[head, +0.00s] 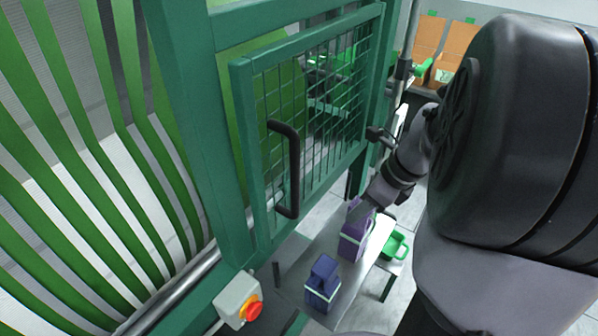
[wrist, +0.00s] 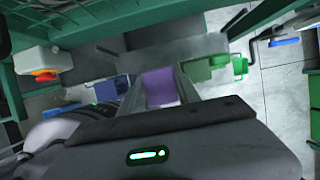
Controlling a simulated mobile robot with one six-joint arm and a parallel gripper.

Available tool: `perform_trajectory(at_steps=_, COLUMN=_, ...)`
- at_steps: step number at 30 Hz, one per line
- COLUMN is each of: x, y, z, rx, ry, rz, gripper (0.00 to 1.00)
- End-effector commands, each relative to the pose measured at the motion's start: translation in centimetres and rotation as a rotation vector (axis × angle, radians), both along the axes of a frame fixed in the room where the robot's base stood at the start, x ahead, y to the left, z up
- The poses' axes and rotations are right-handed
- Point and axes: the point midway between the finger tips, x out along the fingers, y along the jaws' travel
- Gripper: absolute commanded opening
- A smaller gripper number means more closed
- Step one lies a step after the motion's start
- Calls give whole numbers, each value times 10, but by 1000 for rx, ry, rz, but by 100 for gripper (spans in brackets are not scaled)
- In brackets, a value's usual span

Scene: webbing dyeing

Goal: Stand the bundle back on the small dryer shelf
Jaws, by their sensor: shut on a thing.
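A purple bundle with a pale band (head: 354,236) is held upright in my gripper (head: 360,207), over the grey dryer shelf (head: 372,248). I cannot tell whether its base touches the shelf. In the wrist view the purple bundle (wrist: 160,87) sits between the two shut fingers (wrist: 162,98). A dark blue bundle with a pale band (head: 322,284) stands on the shelf, nearer and to the left. It also shows left of my gripper in the wrist view (wrist: 106,90).
A green basket (head: 396,246) stands right of the shelf. A green mesh door (head: 310,130) with a black handle (head: 284,168) rises behind and left. A red button on a pale box (head: 249,310) is at lower left. Green webbing strips (head: 100,120) hang far left.

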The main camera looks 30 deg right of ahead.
Motion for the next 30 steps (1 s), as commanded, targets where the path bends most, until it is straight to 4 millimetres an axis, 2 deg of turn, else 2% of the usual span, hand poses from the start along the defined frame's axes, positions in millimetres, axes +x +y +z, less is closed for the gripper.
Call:
perform_trajectory(at_steps=1, x=0, y=0, z=-13, rx=1, ry=0, rz=0, gripper=0)
perform_trajectory(at_steps=5, x=0, y=0, z=-26, rx=0, ry=0, rz=0, gripper=0)
perform_trajectory(at_steps=9, x=-1, y=0, z=-61, rx=1, ry=2, rz=1, gripper=0)
perform_trajectory(at_steps=12, x=0, y=0, z=-78, rx=0, ry=0, rz=0, gripper=0)
perform_trajectory(at_steps=24, x=0, y=0, z=-83, rx=0, ry=0, rz=1, gripper=0)
perform_trajectory(at_steps=25, x=0, y=0, z=-82, rx=0, ry=0, rz=1, gripper=45)
perform_trajectory(at_steps=26, x=0, y=0, z=-82, rx=0, ry=0, rz=1, gripper=48)
perform_trajectory(at_steps=30, x=0, y=0, z=-82, rx=0, ry=0, rz=1, gripper=48)
